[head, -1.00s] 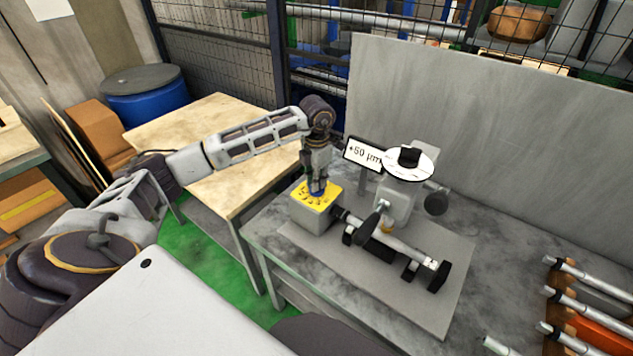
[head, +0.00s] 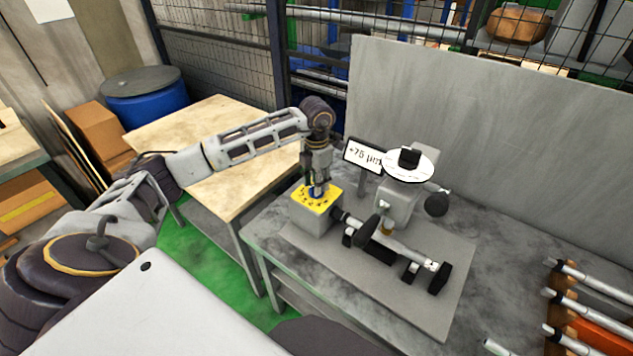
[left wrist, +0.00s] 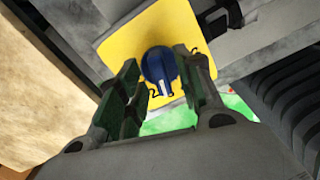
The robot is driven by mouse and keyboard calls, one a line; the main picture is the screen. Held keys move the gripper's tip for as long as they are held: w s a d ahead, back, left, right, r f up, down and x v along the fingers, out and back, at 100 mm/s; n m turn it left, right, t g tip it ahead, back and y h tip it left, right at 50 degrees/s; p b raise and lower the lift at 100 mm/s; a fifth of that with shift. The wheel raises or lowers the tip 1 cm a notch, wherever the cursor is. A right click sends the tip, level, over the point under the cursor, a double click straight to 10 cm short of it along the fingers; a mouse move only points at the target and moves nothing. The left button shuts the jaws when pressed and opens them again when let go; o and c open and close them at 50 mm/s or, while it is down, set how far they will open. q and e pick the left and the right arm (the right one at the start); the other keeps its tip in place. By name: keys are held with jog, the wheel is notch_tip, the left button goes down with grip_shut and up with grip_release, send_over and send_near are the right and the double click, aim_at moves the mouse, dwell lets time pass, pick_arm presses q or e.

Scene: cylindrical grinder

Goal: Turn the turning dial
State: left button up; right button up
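A blue round knob (head: 318,192) sits on the yellow top (head: 326,205) of a grey box at the left end of the grinder. It has markings around it, too small to read. My left gripper (head: 317,184) points down over it. In the left wrist view the knob (left wrist: 160,66) lies between the two green-padded fingers, which stand apart on either side of it; I see a small gap at the left finger. The grinder also carries a white disc (head: 424,168) with a black knob (head: 409,158). A display sign (head: 363,155) reads about "+76 µm". My right gripper is not in view.
A cylindrical part (head: 405,252) lies along the grinder between black supports. Several metal rods (head: 590,312) rest at the right. A grey panel (head: 500,130) stands behind the table. A wooden table (head: 215,130) adjoins at the left, under my left arm.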

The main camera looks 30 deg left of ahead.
pick_arm(q)
notch_tip(320, 180, up, 12)
dwell(1.1)
jog(key=shift+r, duration=0.15)
dwell(0.4)
notch_tip(320, 180, up, 9)
jog(key=p, duration=0.9)
jog(key=shift+r+p, duration=0.4)
jog(key=shift+p, duration=0.2)
